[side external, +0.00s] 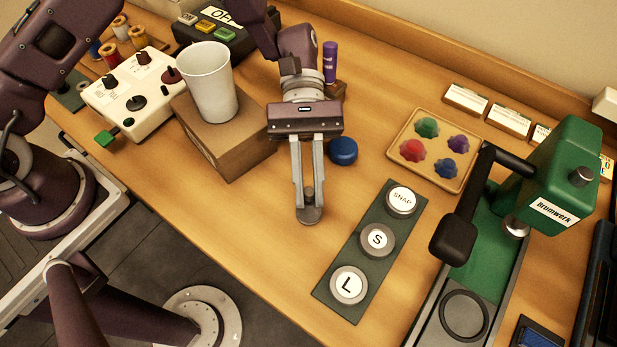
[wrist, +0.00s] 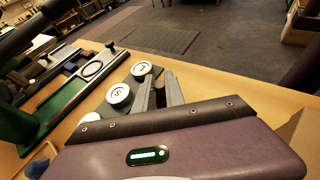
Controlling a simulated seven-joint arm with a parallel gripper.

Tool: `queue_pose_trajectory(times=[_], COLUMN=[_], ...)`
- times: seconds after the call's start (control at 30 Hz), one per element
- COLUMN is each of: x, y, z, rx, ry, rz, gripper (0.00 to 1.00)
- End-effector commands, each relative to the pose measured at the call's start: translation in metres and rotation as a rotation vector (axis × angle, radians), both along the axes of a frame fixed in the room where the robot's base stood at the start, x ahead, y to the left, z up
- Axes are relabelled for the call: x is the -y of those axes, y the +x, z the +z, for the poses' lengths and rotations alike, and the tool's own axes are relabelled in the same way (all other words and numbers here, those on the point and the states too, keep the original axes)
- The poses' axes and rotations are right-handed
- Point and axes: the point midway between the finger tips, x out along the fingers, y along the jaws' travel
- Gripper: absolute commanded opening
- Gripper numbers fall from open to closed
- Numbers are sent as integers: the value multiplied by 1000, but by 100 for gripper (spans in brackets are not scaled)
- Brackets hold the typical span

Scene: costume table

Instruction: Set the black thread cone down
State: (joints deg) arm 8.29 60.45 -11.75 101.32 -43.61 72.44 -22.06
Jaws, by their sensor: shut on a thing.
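My gripper (side external: 308,203) points down over the bare middle of the table, shut on a small dark grey piece with a round, flat grey base (side external: 308,215). The piece looks more like metal than thread, and I cannot tell that it is a black thread cone. Its base is at or just above the table; I cannot tell if it touches. In the wrist view my gripper (wrist: 161,98) shows its two fingers with a dark part between them, mostly hidden. No other black thread cone is clear in view.
A dark plate (side external: 327,294) with round SNAP, S and L pads lies right of my gripper. A blue round thing (side external: 343,151) is behind it. A cardboard box (side external: 228,143) bearing a white cup (side external: 210,85) stands left. A green press (side external: 565,175) stands right. Wood in front is clear.

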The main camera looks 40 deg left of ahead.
Motion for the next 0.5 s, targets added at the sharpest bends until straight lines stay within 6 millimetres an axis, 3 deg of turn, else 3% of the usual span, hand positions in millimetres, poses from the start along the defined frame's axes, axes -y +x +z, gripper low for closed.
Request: queue_pose_trajectory(times=[0.5], x=[0], y=[0], z=[-6], rx=[0], ry=[0], rz=[0], gripper=[0])
